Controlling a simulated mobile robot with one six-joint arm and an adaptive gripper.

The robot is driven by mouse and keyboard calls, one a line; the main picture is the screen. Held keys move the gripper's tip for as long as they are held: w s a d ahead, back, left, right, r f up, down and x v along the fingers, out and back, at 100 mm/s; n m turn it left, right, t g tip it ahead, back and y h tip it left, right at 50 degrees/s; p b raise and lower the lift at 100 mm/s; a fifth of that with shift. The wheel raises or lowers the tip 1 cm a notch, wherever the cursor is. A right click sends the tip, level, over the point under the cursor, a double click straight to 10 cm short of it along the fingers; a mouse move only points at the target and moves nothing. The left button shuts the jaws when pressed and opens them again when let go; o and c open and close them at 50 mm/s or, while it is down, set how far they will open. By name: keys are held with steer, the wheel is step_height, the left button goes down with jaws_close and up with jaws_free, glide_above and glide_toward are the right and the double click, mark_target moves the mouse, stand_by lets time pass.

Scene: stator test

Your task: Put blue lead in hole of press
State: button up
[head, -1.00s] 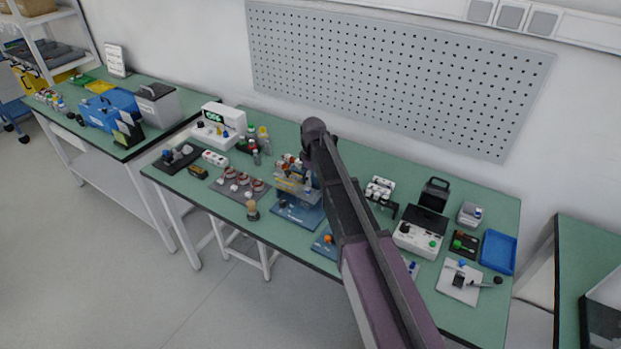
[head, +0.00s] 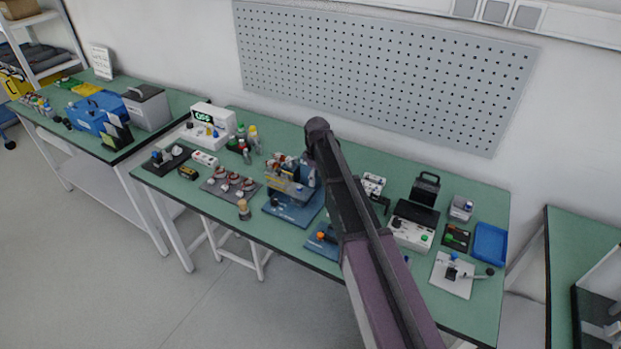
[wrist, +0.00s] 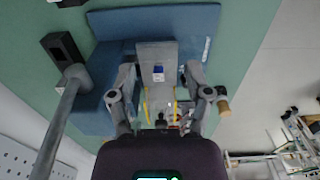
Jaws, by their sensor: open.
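The press (head: 290,190) stands on a blue base plate in the middle of the bench, partly covered by my arm in the head view. The wrist view looks down on its blue base (wrist: 190,20) and a grey block (wrist: 155,52). My gripper (wrist: 160,78) is open, its fingers on either side of this block. The press hole cannot be made out.
A wooden-handled tool (head: 243,209) stands at the front edge, left of the press. A dark tray of coils (head: 230,184) lies left of it. A white tester (head: 410,232) and a blue tray (head: 490,244) are at right. A pegboard (head: 380,70) hangs behind.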

steer(key=shift+w+d+f, duration=0.15)
steer(key=shift+w+d, duration=0.1)
steer(key=shift+d, duration=0.35)
steer(key=shift+w+d+f, duration=0.1)
steer(key=shift+w+d, duration=0.15)
steer(key=shift+d, duration=0.3)
stand_by(1.9)
